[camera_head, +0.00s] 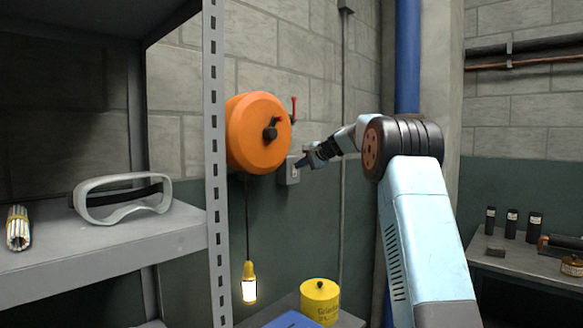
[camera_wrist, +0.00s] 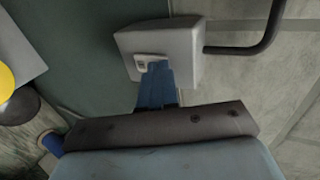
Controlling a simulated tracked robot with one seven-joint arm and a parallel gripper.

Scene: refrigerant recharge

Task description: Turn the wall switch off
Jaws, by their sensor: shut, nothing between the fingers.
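The wall switch (camera_head: 289,170) is a small grey box on the wall, just right of and below the orange reel. In the wrist view the switch box (camera_wrist: 185,45) is large, with a pale plate on its face. My gripper (camera_head: 300,163) is shut and empty, its tips right at the front of the box. In the wrist view the blue fingers of my gripper (camera_wrist: 155,68) overlap the lower part of the pale plate. They hide part of the rocker, so its position cannot be told. I cannot tell whether the tips touch it.
The orange reel (camera_head: 258,133) with a red lever hangs beside the switch. A lit lamp (camera_head: 249,283) hangs below it. A shelf with goggles (camera_head: 122,198) stands at left. A yellow can (camera_head: 320,300) stands below. A dark conduit (camera_wrist: 250,45) leaves the box in the wrist view.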

